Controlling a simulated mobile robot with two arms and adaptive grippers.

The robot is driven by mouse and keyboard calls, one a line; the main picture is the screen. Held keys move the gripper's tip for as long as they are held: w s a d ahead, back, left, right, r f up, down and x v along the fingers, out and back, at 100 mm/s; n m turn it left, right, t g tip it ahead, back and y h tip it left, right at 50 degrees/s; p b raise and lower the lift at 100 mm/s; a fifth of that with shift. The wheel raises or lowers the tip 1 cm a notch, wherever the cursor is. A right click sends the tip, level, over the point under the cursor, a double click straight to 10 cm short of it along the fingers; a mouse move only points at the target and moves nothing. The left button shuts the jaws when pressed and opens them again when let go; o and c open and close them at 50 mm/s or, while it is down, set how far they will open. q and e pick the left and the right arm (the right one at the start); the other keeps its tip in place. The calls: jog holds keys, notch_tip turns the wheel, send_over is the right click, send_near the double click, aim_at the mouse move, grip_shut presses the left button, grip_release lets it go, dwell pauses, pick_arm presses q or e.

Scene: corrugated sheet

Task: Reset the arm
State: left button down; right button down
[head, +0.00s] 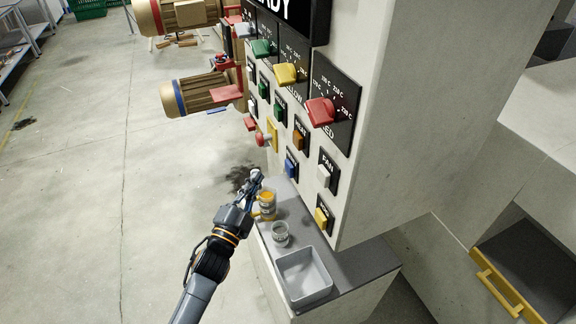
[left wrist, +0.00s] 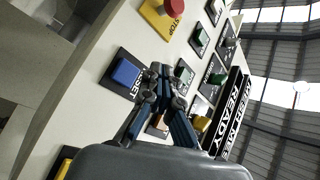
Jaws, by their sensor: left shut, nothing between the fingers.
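My left gripper (head: 256,178) is shut and empty, in front of the lower part of the control panel and above the ledge. It also shows in the left wrist view (left wrist: 162,76), with its fingertips together. The panel (head: 390,90) carries knobs and buttons. The blue button (head: 291,168) is right of the gripper in the head view. In the left wrist view the blue button (left wrist: 126,72), marked as reset, is left of the fingertips. A gap seems to lie between fingers and panel. My right gripper is not in view.
A red stop button (head: 262,140) sits on a yellow plate. On the grey ledge (head: 350,262) are a yellow-and-grey container (head: 267,205), a small cup (head: 280,234) and a grey tray (head: 304,277). Brown motor-like cylinders (head: 200,93) stick out left. Open floor (head: 80,200) lies left.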

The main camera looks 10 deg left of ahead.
pick_arm(q)
jog(key=s+a+f+n+g+y+b, duration=0.1)
jog(key=s+f+n+g, duration=0.2)
jog(key=f, duration=1)
jog(key=s+f+n+g+y+b, duration=0.1)
jog(key=s+f+g, duration=0.35)
jog(key=f, duration=0.75)
jog(key=s+a+f+n+g+y+b, duration=0.15)
jog(key=s+f, duration=0.45)
jog(key=f, duration=0.7)
jog(key=s+a+f+n+g, duration=0.1)
jog(key=s+f+n+g, duration=0.1)
jog(key=s+f, duration=0.5)
jog(key=s+f+n+g+b, duration=0.1)
jog(key=s+f+g, duration=0.3)
jog(key=s, duration=1.2)
jog(key=s+a+f+n+g+b, duration=0.1)
jog(key=s+f+n+g, duration=0.2)
jog(key=s+f, duration=0.8)
jog(key=shift+s+a+g+y, duration=0.35)
jog(key=shift+s+g, duration=0.25)
jog(key=shift+s, duration=0.15)
